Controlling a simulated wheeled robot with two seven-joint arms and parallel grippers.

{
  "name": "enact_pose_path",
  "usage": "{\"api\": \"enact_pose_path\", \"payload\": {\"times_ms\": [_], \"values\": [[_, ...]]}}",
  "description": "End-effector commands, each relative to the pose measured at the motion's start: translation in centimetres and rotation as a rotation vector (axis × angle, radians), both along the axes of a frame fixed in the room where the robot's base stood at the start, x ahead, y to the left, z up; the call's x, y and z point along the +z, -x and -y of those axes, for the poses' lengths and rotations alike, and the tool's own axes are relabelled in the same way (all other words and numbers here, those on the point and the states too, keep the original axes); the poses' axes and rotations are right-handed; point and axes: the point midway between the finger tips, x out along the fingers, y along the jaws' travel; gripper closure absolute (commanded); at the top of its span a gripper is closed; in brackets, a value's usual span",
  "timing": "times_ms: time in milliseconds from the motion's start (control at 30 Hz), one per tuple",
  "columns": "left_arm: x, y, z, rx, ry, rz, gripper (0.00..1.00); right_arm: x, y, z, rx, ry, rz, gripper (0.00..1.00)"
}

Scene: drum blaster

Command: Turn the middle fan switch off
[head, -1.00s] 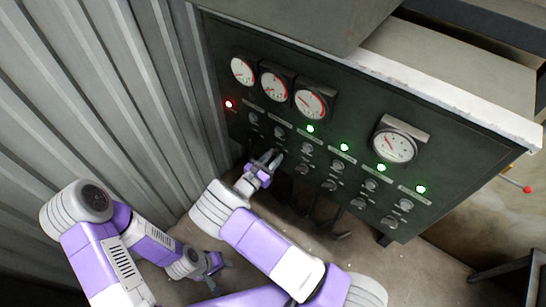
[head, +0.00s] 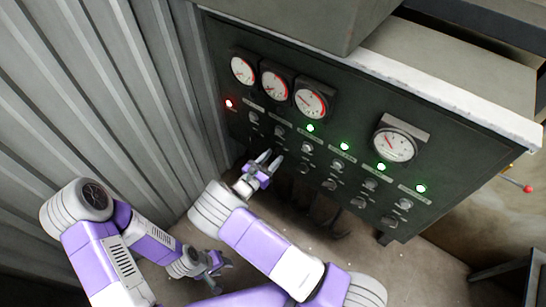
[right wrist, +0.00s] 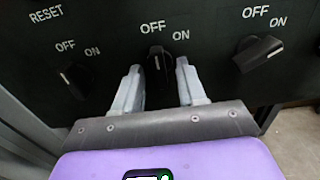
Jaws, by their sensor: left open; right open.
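The dark control panel (head: 350,133) carries rows of rotary switches. My right gripper (head: 269,160) is open at the panel's lower left. In the right wrist view its fingers (right wrist: 160,85) stand on either side of a black switch knob (right wrist: 158,65), with gaps. That knob stands nearly upright under its OFF label. A knob to its left (right wrist: 76,80) has OFF and ON labels. A knob to its right (right wrist: 258,53) is tilted towards ON. I cannot read which is the middle fan switch. My left gripper (head: 217,268) is open and empty, low, away from the panel.
A red lamp (head: 229,103) and several green lamps, one at the right (head: 421,188), are lit. Round gauges (head: 311,102) sit above the switches. A corrugated wall (head: 120,95) is close on the left. Floor (head: 385,262) shows below the panel.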

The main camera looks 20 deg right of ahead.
Motion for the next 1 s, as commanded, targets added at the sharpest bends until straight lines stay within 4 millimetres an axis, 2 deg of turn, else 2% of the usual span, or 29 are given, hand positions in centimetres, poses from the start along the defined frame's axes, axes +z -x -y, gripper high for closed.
{"api": "enact_pose_path", "payload": {"times_ms": [200,400,1000], "values": [[0.3,0.0,0.0,0.000,0.000,0.000,0.57,0.1,2.3,-3.1,0.005,0.000,-0.001,0.60],[0.4,0.0,0.0,0.000,0.000,0.000,0.57,0.0,3.8,-5.0,0.004,0.001,-0.002,0.60],[0.4,0.0,0.0,0.000,0.000,0.000,0.57,0.0,4.1,-5.3,0.002,0.001,-0.002,0.60]]}}
